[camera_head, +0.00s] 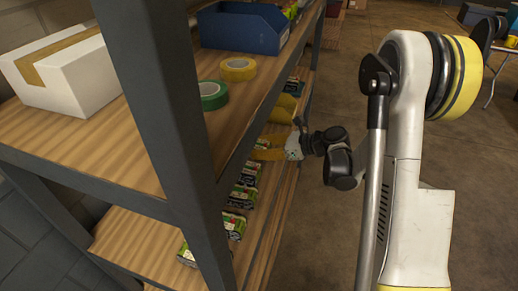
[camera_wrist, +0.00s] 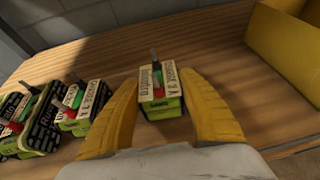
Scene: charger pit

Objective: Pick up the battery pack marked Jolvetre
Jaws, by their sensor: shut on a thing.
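My gripper (camera_wrist: 158,80) is shut on a small green battery pack (camera_wrist: 160,110) with a pale printed top. A grey lever stands up from its top and a red part shows there. The yellow fingers are on its left and right sides. The print is turned and too small to read, so I cannot tell whether it says Jolvetre. I cannot tell whether the pack is clear of the shelf. In the head view my gripper (camera_head: 266,149) reaches in over the lower shelf, and the held pack is not clear there.
Similar packs stand left of the held one: a pale-topped pack (camera_wrist: 82,108) and a dark-labelled pack (camera_wrist: 40,125). A yellow bin (camera_wrist: 286,50) is at the right. In the head view, the upper shelf (camera_head: 150,140) and a grey post (camera_head: 165,120) stand close by.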

